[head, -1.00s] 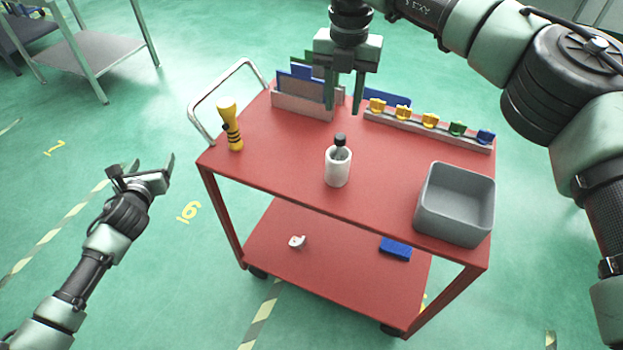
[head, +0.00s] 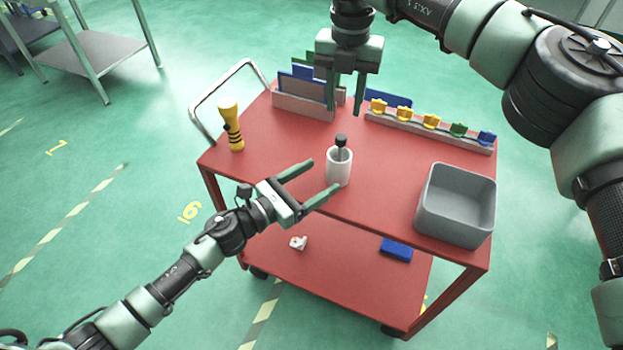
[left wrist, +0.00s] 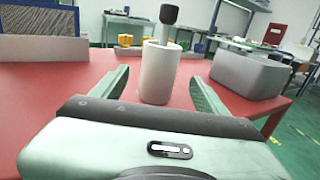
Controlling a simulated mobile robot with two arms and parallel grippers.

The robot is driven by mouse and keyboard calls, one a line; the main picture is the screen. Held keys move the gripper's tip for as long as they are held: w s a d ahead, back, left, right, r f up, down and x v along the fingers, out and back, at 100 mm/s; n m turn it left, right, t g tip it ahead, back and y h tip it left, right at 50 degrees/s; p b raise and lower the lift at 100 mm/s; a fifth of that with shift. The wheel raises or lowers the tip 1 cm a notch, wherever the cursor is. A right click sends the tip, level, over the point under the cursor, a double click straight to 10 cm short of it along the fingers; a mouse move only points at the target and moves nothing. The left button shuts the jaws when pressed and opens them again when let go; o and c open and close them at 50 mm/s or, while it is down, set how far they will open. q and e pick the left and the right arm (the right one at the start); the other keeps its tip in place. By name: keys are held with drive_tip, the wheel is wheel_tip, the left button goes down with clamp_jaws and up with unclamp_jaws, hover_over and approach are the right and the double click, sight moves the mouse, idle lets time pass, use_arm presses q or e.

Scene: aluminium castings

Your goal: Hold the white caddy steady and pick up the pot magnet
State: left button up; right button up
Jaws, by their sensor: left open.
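The white caddy (head: 339,172) is a small upright cup near the middle of the red cart's top. The pot magnet (head: 341,146) stands in it, its dark head above the rim. Both show in the left wrist view, the caddy (left wrist: 158,75) between the fingers and the dark head (left wrist: 169,14) above it. My left gripper (head: 324,176) is open, its fingers pointing at the caddy from the front left; I cannot tell whether they touch it. My right gripper (head: 345,108) hangs above the cart behind the caddy, fingers pointing down and apart, with nothing visible between them.
A grey bin (head: 455,205) stands at the right of the red cart top (head: 285,150). A yellow-black tool (head: 231,124) stands at the left. A rack of coloured pieces (head: 430,124) and a panel holder (head: 300,104) line the back. The lower shelf holds a blue block (head: 396,249).

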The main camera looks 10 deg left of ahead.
sight(330, 171)
use_arm(q)
drive_tip(key=x, duration=0.7)
drive_tip(key=shift+w, duration=0.1)
